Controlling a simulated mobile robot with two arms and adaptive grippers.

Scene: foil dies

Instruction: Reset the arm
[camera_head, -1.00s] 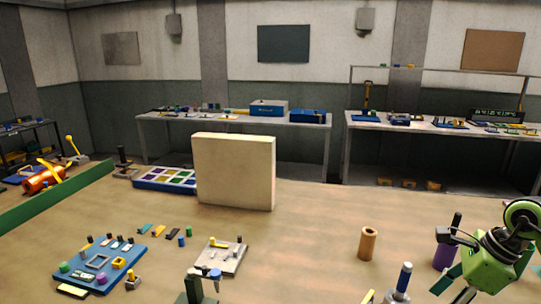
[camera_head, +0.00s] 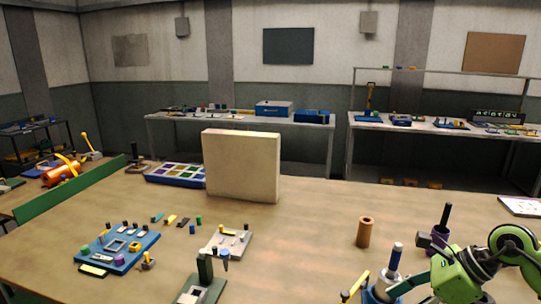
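My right arm, green with a dark joint, comes in at the lower right, and its gripper (camera_head: 415,288) is low over the near right part of the bench. Its fingers are partly cut off by the bottom edge and overlap the things behind, so their gap is unclear. No held object can be made out. My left arm and gripper are not in view.
A brown hollow cylinder (camera_head: 365,232) stands left of the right arm. A cream block (camera_head: 241,166) stands mid-bench beside a compartment tray (camera_head: 150,180). A blue board (camera_head: 88,252), a grey plate (camera_head: 240,248) and a dark green fixture (camera_head: 205,270) lie at front left.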

